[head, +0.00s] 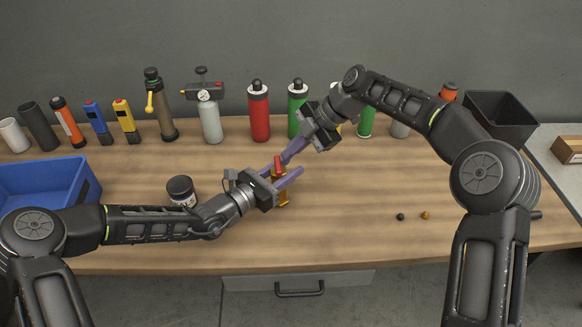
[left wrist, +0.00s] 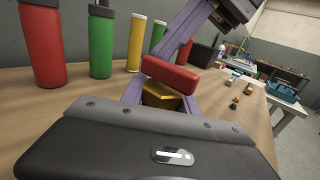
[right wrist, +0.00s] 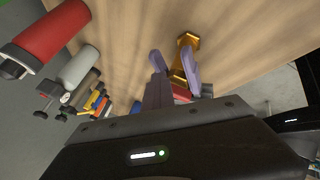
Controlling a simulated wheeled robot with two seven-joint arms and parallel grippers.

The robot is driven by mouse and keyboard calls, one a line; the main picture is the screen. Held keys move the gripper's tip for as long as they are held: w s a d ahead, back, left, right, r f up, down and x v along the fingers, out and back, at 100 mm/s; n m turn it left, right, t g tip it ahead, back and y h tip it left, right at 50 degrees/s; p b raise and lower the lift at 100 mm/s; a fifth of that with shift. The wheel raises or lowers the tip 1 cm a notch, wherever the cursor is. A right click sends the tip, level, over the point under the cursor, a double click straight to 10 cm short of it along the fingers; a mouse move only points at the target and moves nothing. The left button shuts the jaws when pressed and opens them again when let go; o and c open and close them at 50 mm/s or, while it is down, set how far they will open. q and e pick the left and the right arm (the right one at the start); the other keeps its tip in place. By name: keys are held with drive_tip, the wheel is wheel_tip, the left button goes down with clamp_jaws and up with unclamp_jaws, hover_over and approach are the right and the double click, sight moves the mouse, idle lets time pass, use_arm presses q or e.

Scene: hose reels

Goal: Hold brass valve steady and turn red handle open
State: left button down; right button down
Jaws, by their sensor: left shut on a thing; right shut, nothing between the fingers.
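The brass valve (head: 283,198) stands upright on the bench, with its red handle (head: 279,167) on top. In the left wrist view the red handle (left wrist: 171,75) lies crosswise above the brass body (left wrist: 160,95). My left gripper (head: 286,176) is shut on the brass valve, one finger on each side, below the handle. My right gripper (head: 281,161) is shut and empty, its fingertips close beside the handle; I cannot tell if they touch it. In the right wrist view the valve's brass foot (right wrist: 188,41) shows, and the handle (right wrist: 181,92) is partly hidden.
A blue bin (head: 45,187) and a dark jar (head: 181,190) are on the left. Bottles, including a red one (head: 259,113), and tools line the back. A black bin (head: 502,115) is at back right.

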use_arm(q)
drive_tip(key=shift+s+d, duration=0.1)
drive_tip(key=shift+d, duration=0.05)
use_arm(e)
drive_tip(key=shift+a+r, duration=0.1)
drive_tip(key=shift+a, duration=0.2)
idle(0.3)
drive_tip(key=shift+s+a, duration=0.75)
drive_tip(key=shift+a, duration=0.05)
drive_tip(key=w+v, duration=0.1)
drive_tip(key=v, duration=1.1)
drive_tip(key=shift+s+d, duration=0.15)
drive_tip(key=shift+d, duration=0.25)
use_arm(q)
drive_tip(key=c, duration=0.8)
unclamp_jaws()
